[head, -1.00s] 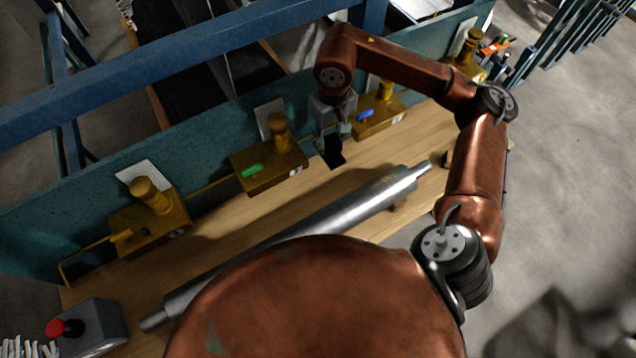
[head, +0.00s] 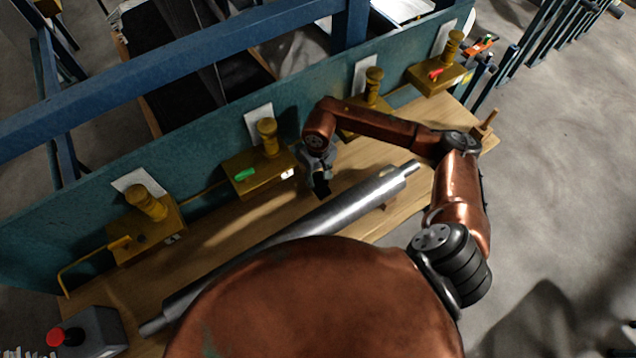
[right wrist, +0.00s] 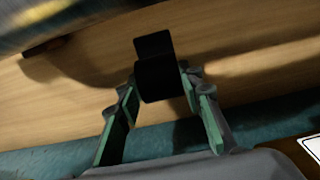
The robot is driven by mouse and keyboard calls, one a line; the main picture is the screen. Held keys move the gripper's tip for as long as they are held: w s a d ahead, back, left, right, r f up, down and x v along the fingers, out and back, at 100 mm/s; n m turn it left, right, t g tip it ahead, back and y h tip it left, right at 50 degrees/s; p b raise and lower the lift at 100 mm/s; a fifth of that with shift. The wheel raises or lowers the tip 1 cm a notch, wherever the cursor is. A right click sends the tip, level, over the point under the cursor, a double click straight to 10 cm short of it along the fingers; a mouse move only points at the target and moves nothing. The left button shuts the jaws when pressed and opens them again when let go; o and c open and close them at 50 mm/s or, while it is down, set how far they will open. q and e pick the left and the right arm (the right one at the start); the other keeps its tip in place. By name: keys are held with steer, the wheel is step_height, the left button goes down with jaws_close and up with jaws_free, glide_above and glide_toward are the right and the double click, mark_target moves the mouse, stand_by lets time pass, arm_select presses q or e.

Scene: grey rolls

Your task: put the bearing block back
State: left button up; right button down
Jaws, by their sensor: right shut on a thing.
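The bearing block, a small black block (head: 322,187), is held in my right gripper (head: 318,174) in the head view. It hangs above the wooden bench between the yellow station with the green lever (head: 250,172) and the grey roll (head: 340,207). In the right wrist view the black block (right wrist: 165,80) sits at the ends of the green-padded fingers of my right gripper (right wrist: 160,90), which are shut on it. Bench wood shows behind it; I cannot tell its height above the bench. My left gripper is not in view.
More yellow stations with knobs stand along the teal back wall (head: 215,128), one partly hidden behind my right arm. A wooden piece with a peg (head: 486,127) is at the bench's right end. A grey box with a red button (head: 88,330) is at the front left.

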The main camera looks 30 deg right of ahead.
mark_target(318, 183)
steer(key=shift+w+f, duration=0.1)
steer(key=shift+f, duration=2.15)
steer(key=c, duration=1.3)
jaws_free()
steer(key=shift+r, duration=0.15)
